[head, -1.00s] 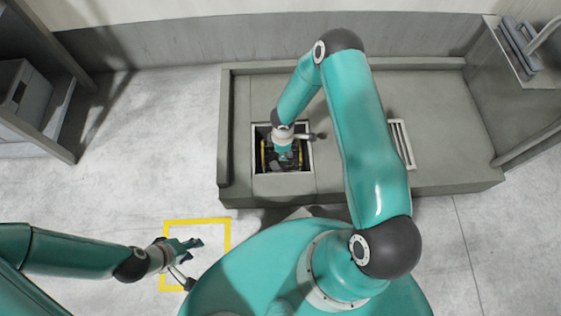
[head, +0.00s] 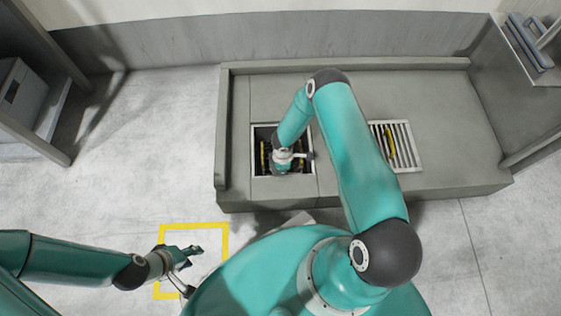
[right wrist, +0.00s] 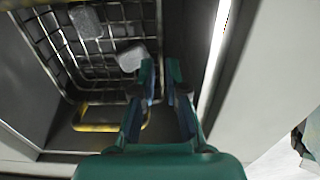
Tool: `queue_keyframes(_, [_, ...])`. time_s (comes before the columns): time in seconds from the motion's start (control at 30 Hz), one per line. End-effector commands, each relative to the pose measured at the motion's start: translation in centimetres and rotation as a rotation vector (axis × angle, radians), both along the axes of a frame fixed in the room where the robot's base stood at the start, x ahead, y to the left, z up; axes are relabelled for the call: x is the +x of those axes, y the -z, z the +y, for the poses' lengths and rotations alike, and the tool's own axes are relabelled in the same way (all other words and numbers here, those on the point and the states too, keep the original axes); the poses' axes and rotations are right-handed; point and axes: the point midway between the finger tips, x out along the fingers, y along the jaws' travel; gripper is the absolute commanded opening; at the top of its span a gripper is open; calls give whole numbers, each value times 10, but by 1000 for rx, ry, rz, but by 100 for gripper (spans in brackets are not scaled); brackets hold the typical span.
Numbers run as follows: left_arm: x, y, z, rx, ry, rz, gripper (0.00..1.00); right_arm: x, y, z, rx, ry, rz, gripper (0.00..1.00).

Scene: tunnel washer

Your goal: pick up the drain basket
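The drain basket (right wrist: 80,45) is a dark wire-mesh basket with yellow handles, sitting in the square floor opening. In the head view its yellow edge (head: 263,155) shows left of my right gripper (head: 283,168), which covers much of it from above. In the right wrist view a yellow handle (right wrist: 112,126) lies left of my right gripper (right wrist: 161,68). My left gripper (head: 190,264) is open and empty above the floor at lower left.
The opening's pale rim (head: 312,140) closely surrounds the basket. Two pale lumps, one of them here (right wrist: 131,59), lie in the basket. A slotted grate (head: 408,148) with a yellow handle lies on the platform to the right.

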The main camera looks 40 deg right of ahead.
Motion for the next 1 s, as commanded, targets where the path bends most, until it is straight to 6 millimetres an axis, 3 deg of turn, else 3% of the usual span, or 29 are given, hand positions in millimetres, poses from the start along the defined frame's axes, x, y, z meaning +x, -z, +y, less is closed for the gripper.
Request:
queue_keyframes(0.03, [0, 9, 0, 0, 0, 0, 40, 0, 13, 0, 1, 1, 1, 12])
queue_keyframes(0.2, [0, 16, 0, 0, 0, 0, 40, 0, 30, -1, 1, 3, 1, 12])
queue_keyframes(0.43, [0, 14, 0, 0, 0, 0, 40, 0, 29, -1, 0, 2, 0, 12])
queue_keyframes(0.53, [0, 14, 0, 0, 0, 0, 40, 0, 29, -1, 0, 2, 0, 0])
queue_keyframes(1.0, [0, 14, 0, 0, 0, 0, 40, 1, 29, -2, -1, 2, -2, 0])
